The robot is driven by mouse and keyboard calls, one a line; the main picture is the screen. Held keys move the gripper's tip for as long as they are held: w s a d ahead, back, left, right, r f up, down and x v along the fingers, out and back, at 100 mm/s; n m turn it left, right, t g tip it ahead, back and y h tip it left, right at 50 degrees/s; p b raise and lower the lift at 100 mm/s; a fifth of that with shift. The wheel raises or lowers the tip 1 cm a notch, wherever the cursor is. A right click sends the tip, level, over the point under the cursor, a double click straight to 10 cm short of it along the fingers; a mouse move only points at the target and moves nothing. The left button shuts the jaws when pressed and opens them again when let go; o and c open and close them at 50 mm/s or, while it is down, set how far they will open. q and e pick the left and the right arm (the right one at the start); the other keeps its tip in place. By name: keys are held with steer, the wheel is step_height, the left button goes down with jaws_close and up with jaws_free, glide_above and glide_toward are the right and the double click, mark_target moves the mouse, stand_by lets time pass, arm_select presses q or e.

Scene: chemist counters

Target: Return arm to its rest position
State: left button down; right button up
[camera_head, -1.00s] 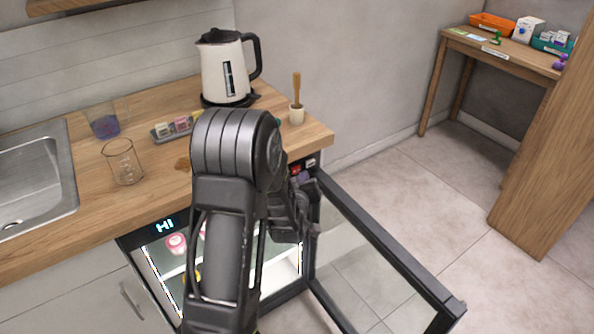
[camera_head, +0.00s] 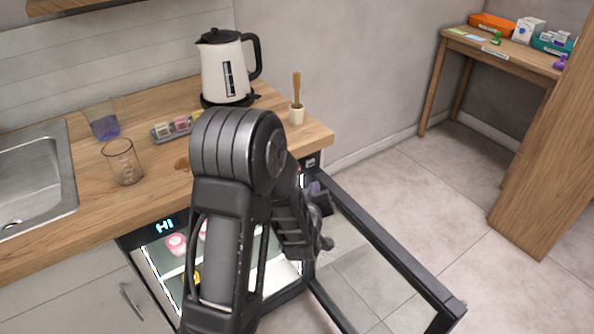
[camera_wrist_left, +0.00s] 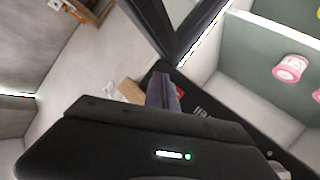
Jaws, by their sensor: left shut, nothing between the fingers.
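My left arm comes up from the bottom of the head view and bends over the open cabinet. My left gripper (camera_head: 315,188) is partly hidden behind its wrist, at the right side of the cabinet opening near the door hinge. In the left wrist view its fingers (camera_wrist_left: 163,92) are together with nothing between them. The open door (camera_head: 385,245) has a dark frame with glass and stands to the right of the gripper. My right gripper is in neither view.
The lit cabinet holds a pink-lidded jar (camera_head: 176,243), with pink-lidded jars also in the wrist view (camera_wrist_left: 290,68). Open floor (camera_head: 400,180) lies right.

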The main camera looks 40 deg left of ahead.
arm_select(q)
steer(key=shift+f, duration=0.1)
stand_by(0.7)
steer(key=s+d+f+m+g+h, duration=0.3)
steer(key=s+d+f+h, duration=0.1)
steer(key=d+f, duration=0.45)
steer(key=s+d+f+m+g+h, duration=0.3)
steer(key=s+d+f+m, duration=0.15)
steer(key=d+f, duration=0.45)
steer(key=s+d+f+m+g+h+p, duration=0.1)
steer(key=s+d+f+g+h, duration=0.1)
steer(key=s+d, duration=0.6)
steer(key=s+d+f+m+g+h, duration=0.1)
steer(key=s+d+f+g, duration=0.3)
steer(key=s+d, duration=0.4)
steer(key=s+f+h, duration=0.1)
steer(key=s, duration=0.1)
steer(key=shift+s+d+p, duration=0.3)
steer(key=shift+s+p, duration=0.1)
